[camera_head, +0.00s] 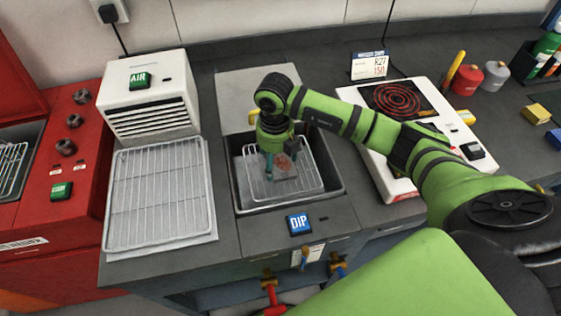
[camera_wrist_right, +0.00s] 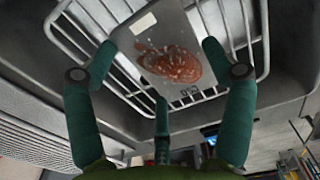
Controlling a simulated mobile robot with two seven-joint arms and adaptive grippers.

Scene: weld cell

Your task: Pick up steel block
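The steel block (camera_wrist_right: 180,25) is a flat grey piece with a wet-looking reddish-brown patch on its face. It lies on the wire rack in the dark basin, and in the head view it shows (camera_head: 284,168) partly behind my fingers. My right gripper (camera_head: 281,166) points down into the basin over the block. In the right wrist view its three teal fingers (camera_wrist_right: 160,65) are spread apart around the near part of the block, with no clear grip on it. Whether any fingertip touches it I cannot tell. My left gripper is not in view.
The basin's rim (camera_head: 338,190) surrounds the rack closely. A blue DIP button (camera_head: 299,224) sits in front. Left are an empty wire rack (camera_head: 160,195), a white AIR blower (camera_head: 148,95) and a red machine (camera_head: 75,145). Right is a white hot plate (camera_head: 402,105) under my arm.

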